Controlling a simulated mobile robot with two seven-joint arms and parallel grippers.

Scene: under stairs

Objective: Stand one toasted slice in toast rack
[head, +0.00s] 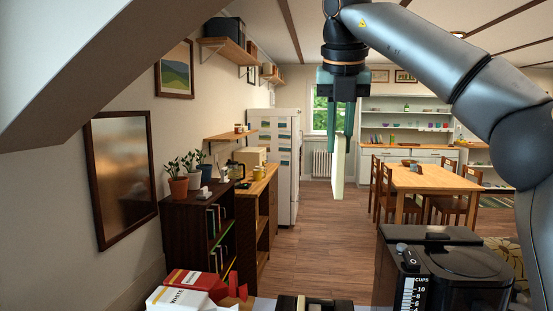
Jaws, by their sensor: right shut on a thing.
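My right gripper (340,146) comes down from the arm at the upper right and is high in the middle of the head view. It is shut on a pale, thin slice (338,178), which hangs upright below its fingers, seen nearly edge-on. The browning of the slice cannot be told. A dark appliance with a pale strip on top (314,304), perhaps a toaster, is cut off by the bottom edge. No toast rack can be made out. My left gripper is not in view.
Red and white packages (190,286) lie at the bottom left. A black appliance (450,262) and a container marked in cups (409,285) stand at the lower right. A dark bookshelf (190,225) with potted plants is at the left. Open wooden floor lies beyond.

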